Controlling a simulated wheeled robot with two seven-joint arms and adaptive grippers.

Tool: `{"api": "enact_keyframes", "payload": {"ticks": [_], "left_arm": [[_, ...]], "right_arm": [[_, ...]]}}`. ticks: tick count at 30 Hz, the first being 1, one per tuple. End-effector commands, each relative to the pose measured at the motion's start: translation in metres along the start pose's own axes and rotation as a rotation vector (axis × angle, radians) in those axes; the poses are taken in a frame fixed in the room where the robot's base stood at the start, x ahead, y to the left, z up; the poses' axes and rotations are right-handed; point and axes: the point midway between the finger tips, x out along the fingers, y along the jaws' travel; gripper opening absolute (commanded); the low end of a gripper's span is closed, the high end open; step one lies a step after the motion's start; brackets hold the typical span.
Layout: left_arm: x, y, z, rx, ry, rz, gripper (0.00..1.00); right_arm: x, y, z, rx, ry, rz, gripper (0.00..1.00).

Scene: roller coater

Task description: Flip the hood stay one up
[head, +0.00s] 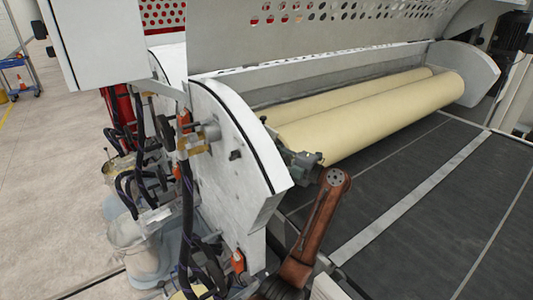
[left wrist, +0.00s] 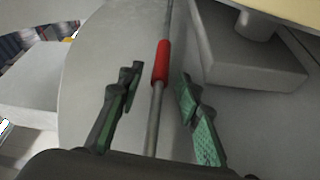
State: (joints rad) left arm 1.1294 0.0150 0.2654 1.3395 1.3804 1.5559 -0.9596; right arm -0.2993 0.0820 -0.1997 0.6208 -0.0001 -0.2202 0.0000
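In the left wrist view a thin grey rod with a red sleeve (left wrist: 161,64), which looks like the hood stay, runs upward through the picture. My left gripper (left wrist: 158,82) is open, with one green-padded finger on each side of the rod. There are visible gaps between the rod and both fingers. The rod's lower end is hidden behind the gripper body. I cannot pick out the stay or the left gripper in the head view. The raised hood with a perforated panel (head: 300,40) is at the top of the head view. My right gripper is not in view.
A white curved side plate (head: 225,150) of the coater stands near the middle. Two cream rollers (head: 390,110) lie beyond a dark conveyor belt (head: 430,205). Hoses, valves and a white bucket (head: 135,245) crowd the left side. Open floor (head: 50,180) lies farther left.

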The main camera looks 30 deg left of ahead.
Motion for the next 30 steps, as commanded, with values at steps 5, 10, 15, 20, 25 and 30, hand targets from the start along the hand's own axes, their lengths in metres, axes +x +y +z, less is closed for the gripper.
{"api": "enact_keyframes", "payload": {"ticks": [5,10,15,20,25,30], "left_arm": [[-0.0001,0.0000,0.0001,0.000,0.000,0.000,0.27],[-0.0003,0.0000,0.0001,0.000,0.000,0.000,0.15],[-0.0004,-0.0001,0.0002,0.000,0.000,0.000,0.03],[-0.0005,-0.0002,0.0002,0.001,0.000,0.000,0.00],[-0.0006,-0.0004,0.0003,0.001,0.000,0.000,0.00],[-0.0034,-0.0003,0.0003,0.001,-0.001,0.000,0.00]], "right_arm": [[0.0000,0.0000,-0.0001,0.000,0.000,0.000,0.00],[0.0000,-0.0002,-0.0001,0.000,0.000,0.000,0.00],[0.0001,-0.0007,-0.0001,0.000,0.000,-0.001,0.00],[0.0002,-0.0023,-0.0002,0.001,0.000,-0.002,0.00],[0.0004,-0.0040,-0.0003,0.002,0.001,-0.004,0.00],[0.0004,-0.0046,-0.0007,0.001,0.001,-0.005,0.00]]}}
